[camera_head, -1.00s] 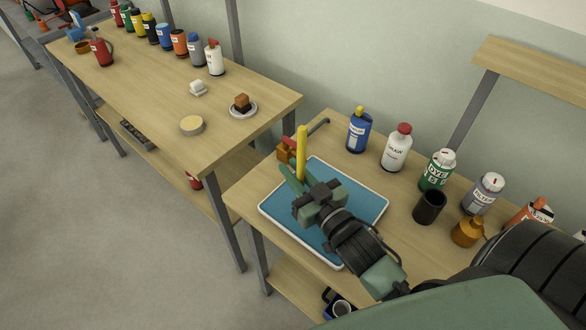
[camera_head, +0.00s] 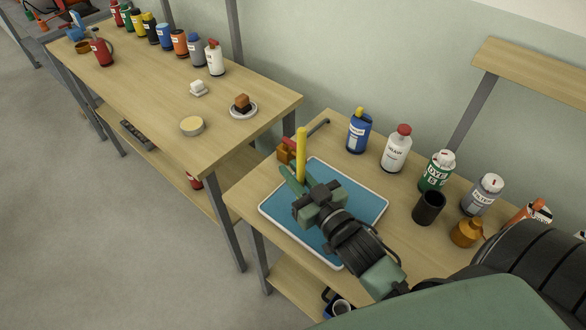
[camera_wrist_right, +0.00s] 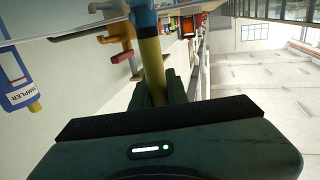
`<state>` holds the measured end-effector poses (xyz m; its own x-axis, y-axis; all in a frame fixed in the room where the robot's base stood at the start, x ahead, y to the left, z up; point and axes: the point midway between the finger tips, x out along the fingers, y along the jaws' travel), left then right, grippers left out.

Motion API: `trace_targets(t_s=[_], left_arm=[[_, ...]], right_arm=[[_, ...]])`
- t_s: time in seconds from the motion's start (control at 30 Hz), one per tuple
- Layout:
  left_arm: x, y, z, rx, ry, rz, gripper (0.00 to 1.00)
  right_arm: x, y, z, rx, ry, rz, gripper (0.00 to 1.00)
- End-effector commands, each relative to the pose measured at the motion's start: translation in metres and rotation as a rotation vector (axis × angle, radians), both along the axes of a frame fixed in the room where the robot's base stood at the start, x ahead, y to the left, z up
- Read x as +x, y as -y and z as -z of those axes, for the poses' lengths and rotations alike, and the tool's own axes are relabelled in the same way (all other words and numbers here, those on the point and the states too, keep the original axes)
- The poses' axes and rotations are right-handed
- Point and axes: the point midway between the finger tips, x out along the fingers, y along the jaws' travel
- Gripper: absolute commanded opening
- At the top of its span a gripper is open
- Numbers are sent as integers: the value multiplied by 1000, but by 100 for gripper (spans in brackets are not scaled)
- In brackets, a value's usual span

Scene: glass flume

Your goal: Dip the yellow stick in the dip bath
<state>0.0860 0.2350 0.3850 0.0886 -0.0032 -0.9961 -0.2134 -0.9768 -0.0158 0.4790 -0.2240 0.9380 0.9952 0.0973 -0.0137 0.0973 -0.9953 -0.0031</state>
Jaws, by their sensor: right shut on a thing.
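The yellow stick (camera_head: 302,152) stands upright in the head view, its top end clear above my right gripper (camera_head: 297,180). The right gripper is shut on the stick over the far left part of the dip bath, a shallow white-rimmed tray of blue liquid (camera_head: 278,205). In the right wrist view, which is upside down, the stick (camera_wrist_right: 152,62) runs up from between the fingers, and its far end looks blue. The gripper hides the stick's lower end in the head view, so I cannot tell there whether it touches the liquid. My left gripper is not in view.
Behind the bath stand a blue bottle (camera_head: 358,132), a white bottle (camera_head: 396,150), a green dye bottle (camera_head: 436,172) and a black cup (camera_head: 429,208). An orange-brown object with a red top (camera_head: 286,152) sits close beyond the stick. Another table (camera_head: 150,85) stands at left.

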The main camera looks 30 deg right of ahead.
Motion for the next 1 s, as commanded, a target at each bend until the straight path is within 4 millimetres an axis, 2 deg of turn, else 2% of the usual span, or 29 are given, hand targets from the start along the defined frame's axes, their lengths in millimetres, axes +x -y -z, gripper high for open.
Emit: trace_targets(t_s=[0.1, 0.7, 0.83, 1.0], left_arm=[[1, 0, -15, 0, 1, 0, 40], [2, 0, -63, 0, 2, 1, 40], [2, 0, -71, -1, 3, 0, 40], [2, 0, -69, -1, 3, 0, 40]], right_arm=[[0, 0, -16, 0, 4, 0, 0], [1, 0, -64, -2, 11, 0, 0], [1, 1, -70, -2, 11, 0, 0], [1, 1, -69, -2, 12, 0, 0]])
